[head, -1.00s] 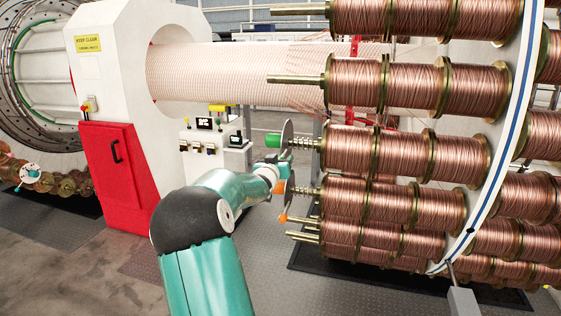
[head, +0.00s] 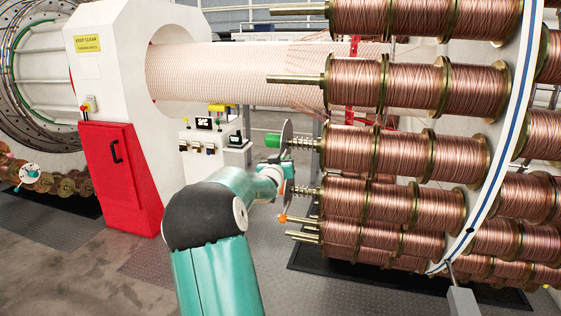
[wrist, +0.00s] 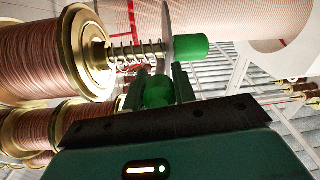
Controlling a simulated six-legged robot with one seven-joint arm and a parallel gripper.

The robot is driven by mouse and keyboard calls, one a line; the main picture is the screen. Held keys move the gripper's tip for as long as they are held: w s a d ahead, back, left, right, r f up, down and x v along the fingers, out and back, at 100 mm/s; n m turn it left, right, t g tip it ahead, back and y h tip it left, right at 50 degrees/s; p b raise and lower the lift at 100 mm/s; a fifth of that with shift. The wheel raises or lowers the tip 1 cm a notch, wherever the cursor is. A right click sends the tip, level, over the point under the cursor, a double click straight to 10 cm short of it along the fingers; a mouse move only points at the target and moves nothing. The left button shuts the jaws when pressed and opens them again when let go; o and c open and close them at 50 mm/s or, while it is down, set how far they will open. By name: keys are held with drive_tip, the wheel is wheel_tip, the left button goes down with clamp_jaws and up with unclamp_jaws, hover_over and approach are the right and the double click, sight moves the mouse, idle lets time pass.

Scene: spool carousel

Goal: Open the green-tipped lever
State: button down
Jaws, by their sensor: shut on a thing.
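The green tip (wrist: 158,92) of the lever sits between the fingers of my gripper (wrist: 160,88) in the wrist view, and the gripper is shut on it. The lever's shaft is mostly hidden behind the fingers and the tip. Just above is a spindle with a coil spring (wrist: 140,52), a thin grey disc and a green cylindrical end (wrist: 190,47). In the head view the same green end (head: 273,140) and disc (head: 287,139) show just above my wrist. There, my arm hides the held tip.
Copper wire spools (head: 405,152) on brass flanges fill the right side, close to my gripper. An orange-tipped lever (head: 283,218) lies just below my wrist. A white machine housing with a red door (head: 108,170) stands at the left. The floor between is open.

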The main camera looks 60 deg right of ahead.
drive_tip(key=shift+s+d+r+n+t+y, duration=0.1)
drive_tip(key=shift+s+d+n+t+y, duration=0.55)
drive_tip(key=shift+n+t+y, duration=0.8)
drive_tip(key=shift+s+d+f+n+t+y, duration=0.1)
drive_tip(key=shift+s+d+n+t+y, duration=0.25)
drive_tip(key=shift+s+n+t+y, duration=1.1)
drive_tip(key=shift+s+d+r+n+t+y, duration=0.15)
drive_tip(key=shift+d+n+t+y, duration=0.55)
drive_tip(key=shift+n+t, duration=1.35)
drive_tip(key=shift+a+m+t+y, duration=0.15)
drive_tip(key=shift+m+t+y, duration=0.15)
drive_tip(key=shift+t, duration=0.15)
drive_tip(key=c, duration=1.1)
unclamp_jaws()
drive_tip(key=v, duration=1.3)
drive_tip(key=shift+s+a, duration=0.25)
drive_tip(key=shift+a, duration=0.05)
